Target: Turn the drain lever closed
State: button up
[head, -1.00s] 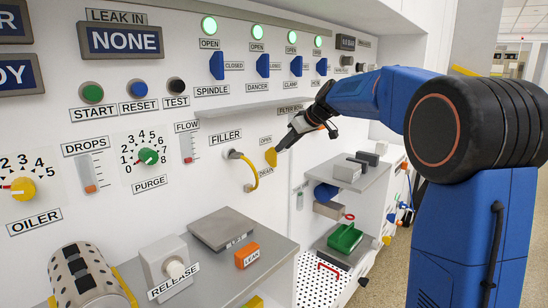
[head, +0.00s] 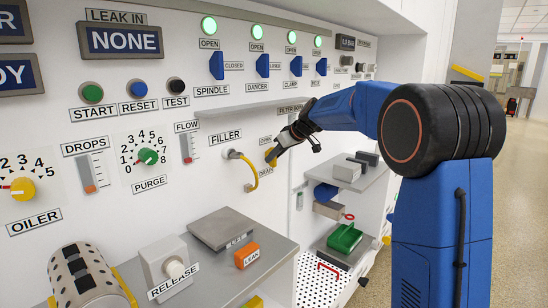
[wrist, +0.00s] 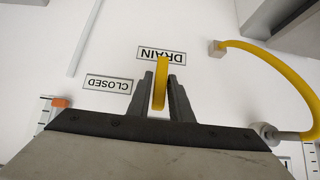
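The yellow drain lever (wrist: 161,80) stands between the two dark fingers of my gripper (wrist: 161,98) in the wrist view. The fingers sit close on both sides of it and appear shut on it. Its end overlaps the upside-down DRAIN label (wrist: 149,54). The CLOSED label (wrist: 108,84) lies to the left of the fingers in that view. In the head view my gripper (head: 277,154) is at the panel, and the lever (head: 270,158) is partly hidden by it. The pivot is hidden, so I cannot tell the lever's exact angle.
A yellow hose (head: 252,178) hangs from the filler fitting left of the lever; it also curves at the right of the wrist view (wrist: 285,70). A shelf with grey blocks (head: 347,170) stands to the right. A metal counter (head: 240,278) lies below left.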

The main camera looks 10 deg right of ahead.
grip_shut()
jog(key=m+g+y, duration=0.1)
jog(key=y, duration=0.2)
jog(key=shift+w+d+f+m+g, duration=0.1)
jog(key=shift+w+d+m+g, duration=0.1)
jog(key=shift+m+g, duration=0.2)
jog(key=m+g+y, duration=0.1)
jog(key=m+y, duration=0.1)
jog(key=y, duration=0.1)
jog(key=shift+d+f, duration=0.1)
jog(key=shift+f+m+g+y, duration=0.15)
jog(key=shift+m+g+y, duration=0.25)
jog(key=shift+m+y, duration=1.1)
jog(key=shift+f+m+g+y, duration=0.1)
jog(key=shift+m+g+y, duration=0.3)
jog(key=shift+m+y, duration=1.05)
jog(key=shift+n+y, duration=0.25)
jog(key=shift+y, duration=0.2)
jog(key=shift+o, duration=2.4)
grip_release()
